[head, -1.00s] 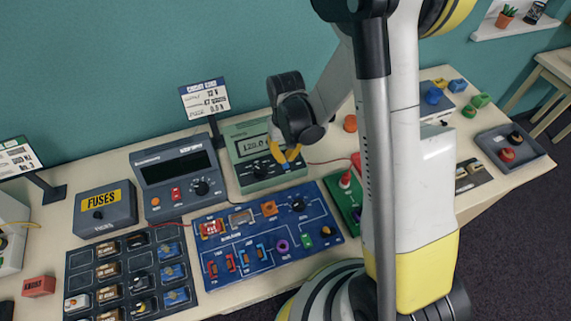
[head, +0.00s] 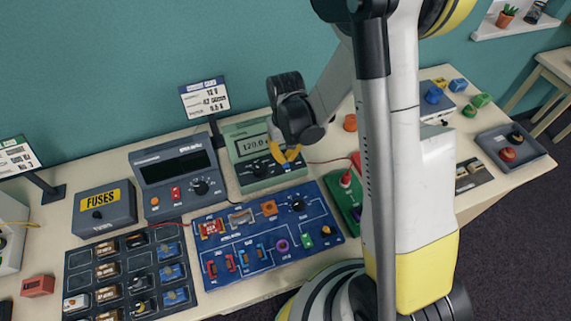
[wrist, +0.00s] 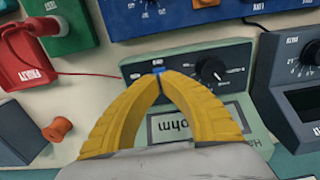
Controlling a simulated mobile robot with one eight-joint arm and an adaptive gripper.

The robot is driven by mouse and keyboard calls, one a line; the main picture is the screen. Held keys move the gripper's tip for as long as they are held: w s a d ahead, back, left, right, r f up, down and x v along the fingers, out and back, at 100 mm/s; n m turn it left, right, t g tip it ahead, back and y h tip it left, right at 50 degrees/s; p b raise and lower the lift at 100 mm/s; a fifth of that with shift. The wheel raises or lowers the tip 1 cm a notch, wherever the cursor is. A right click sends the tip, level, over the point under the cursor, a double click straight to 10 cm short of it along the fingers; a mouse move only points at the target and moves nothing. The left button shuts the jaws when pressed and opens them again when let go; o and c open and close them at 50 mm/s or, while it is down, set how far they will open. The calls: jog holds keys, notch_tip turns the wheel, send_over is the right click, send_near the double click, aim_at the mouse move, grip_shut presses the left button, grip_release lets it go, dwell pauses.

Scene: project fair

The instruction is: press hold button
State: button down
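The green-grey meter (head: 243,135) stands on the table, its display reading about 120.0 in the head view. In the wrist view the meter (wrist: 238,53) appears upside down, with its dark dial and a small blue button (wrist: 158,69) on its front panel. My gripper (wrist: 160,74) has its yellow fingers shut tip to tip, with nothing between them. The tips are right at the blue button and partly cover it; I cannot tell whether they touch or push it. In the head view my gripper (head: 287,157) is in front of the meter's right side.
A dark power supply (head: 175,172) stands left of the meter. A blue circuit board (head: 268,236) lies in front, and a green board (head: 344,197) sits to the right. A red lead (wrist: 90,73) and an orange spool (wrist: 57,129) are near the gripper.

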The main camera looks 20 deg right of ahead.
aim_at(286, 165)
jog(key=shift+f+b, duration=1.45)
jog(key=shift+f, duration=0.1)
dwell(0.9)
notch_tip(286, 165, up, 10)
jog(key=p, duration=0.6)
dwell(0.4)
dwell(0.4)
